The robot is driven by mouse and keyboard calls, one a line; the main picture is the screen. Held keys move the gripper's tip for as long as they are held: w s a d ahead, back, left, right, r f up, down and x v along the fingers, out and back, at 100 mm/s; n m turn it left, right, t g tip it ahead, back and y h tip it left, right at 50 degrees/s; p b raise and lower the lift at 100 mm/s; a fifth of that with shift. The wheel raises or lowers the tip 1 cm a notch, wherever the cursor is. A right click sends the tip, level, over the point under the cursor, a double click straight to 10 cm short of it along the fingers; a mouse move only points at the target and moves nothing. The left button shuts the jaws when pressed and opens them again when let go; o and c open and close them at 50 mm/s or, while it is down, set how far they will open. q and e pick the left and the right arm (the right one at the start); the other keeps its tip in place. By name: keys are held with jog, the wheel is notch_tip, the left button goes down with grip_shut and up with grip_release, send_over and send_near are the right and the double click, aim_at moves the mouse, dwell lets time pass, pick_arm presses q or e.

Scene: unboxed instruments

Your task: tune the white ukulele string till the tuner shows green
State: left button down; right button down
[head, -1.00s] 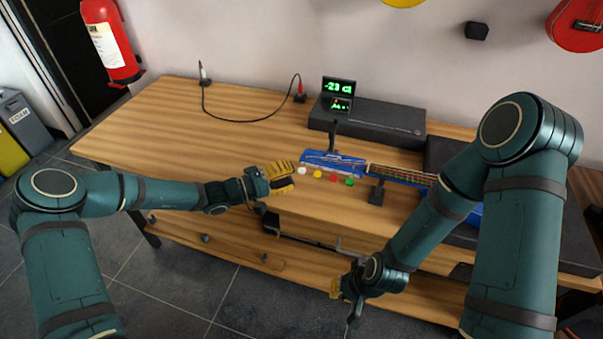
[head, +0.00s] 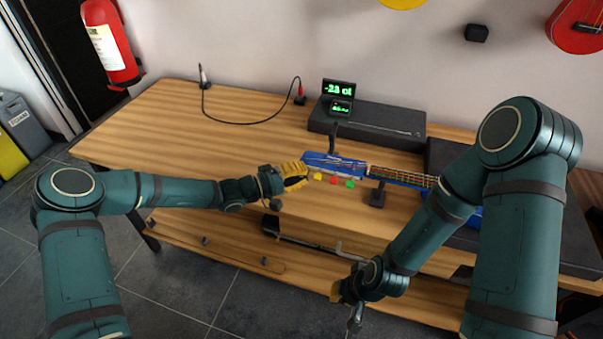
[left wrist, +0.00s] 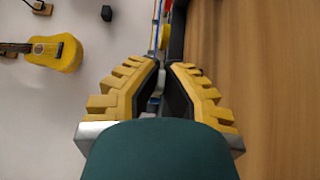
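The blue ukulele (head: 340,165) lies on the workbench, its head toward the left and its neck running right under my right arm. Yellow, red and green pegs (head: 334,180) show along the head's near side; the white peg is hidden by my left gripper. My left gripper (head: 303,174) has its yellow fingers at the white peg's place. In the left wrist view the fingertips (left wrist: 164,66) are nearly together, with a pale piece (left wrist: 157,82) between them. The tuner (head: 339,95) shows a negative number in green, about -23. My right gripper (head: 350,306) hangs before the bench; its opening is unclear.
A dark flat case (head: 370,122) lies behind the ukulele. A black cable (head: 245,121) runs across the back of the bench. A small black stand (head: 377,194) is at the neck. The bench's left side (head: 165,130) is clear.

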dwell(0.3)
pick_arm(q)
jog(key=n+t+h, duration=0.1)
jog(key=n+h, duration=0.1)
jog(key=shift+n+t, duration=0.4)
jog(key=shift+n+t+h+p, duration=0.4)
jog(key=shift+n+t+h, duration=0.55)
jog(key=shift+n, duration=0.55)
jog(key=shift+t, duration=0.25)
jog(key=c, duration=1.1)
grip_release()
jog(key=shift+c, duration=0.2)
